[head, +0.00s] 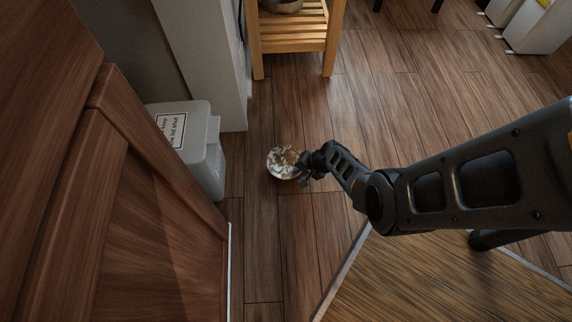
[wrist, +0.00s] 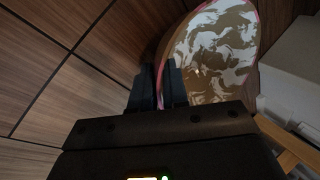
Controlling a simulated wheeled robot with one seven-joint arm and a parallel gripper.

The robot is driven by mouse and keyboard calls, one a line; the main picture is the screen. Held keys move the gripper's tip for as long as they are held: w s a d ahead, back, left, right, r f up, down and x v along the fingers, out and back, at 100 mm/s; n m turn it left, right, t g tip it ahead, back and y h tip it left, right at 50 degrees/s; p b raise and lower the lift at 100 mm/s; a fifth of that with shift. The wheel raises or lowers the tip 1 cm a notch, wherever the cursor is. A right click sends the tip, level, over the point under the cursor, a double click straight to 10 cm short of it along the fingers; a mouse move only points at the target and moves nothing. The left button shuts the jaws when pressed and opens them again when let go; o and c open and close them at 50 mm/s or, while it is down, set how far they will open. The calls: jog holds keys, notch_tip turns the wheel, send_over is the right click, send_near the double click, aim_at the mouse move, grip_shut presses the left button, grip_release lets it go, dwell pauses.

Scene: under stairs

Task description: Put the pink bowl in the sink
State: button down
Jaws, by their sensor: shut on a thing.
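The pink bowl (head: 283,161) has a marbled white and brown face and, in the wrist view (wrist: 212,52), a thin pink rim. My gripper (head: 303,164) is at the right side of the bowl in the head view. Its two dark fingers (wrist: 171,88) are close together on the bowl's rim in the wrist view, so it is shut on the bowl. The bowl is over the wooden floor; I cannot tell how high. No sink is in view.
A white lidded bin (head: 190,138) with a label stands left of the bowl, beside a brown wooden cabinet (head: 130,215). A wooden shelf rack (head: 292,44) holds a metal pot (head: 281,5) at the back. A wood-topped surface (head: 440,280) lies below my arm. Floor at back right is largely clear.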

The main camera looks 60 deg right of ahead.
dwell(0.4)
jog(key=shift+r+p, duration=0.75)
jog(key=shift+r, duration=0.1)
jog(key=p+v, duration=0.3)
jog(key=shift+w+d+r, duration=0.2)
jog(key=shift+r, duration=0.3)
jog(key=s+d+r+p, duration=0.3)
jog(key=s+d+r, duration=0.2)
jog(key=s, duration=0.3)
jog(key=shift+s+d+r, duration=0.3)
jog(key=shift+d+r, duration=0.05)
jog(key=shift+d, duration=0.2)
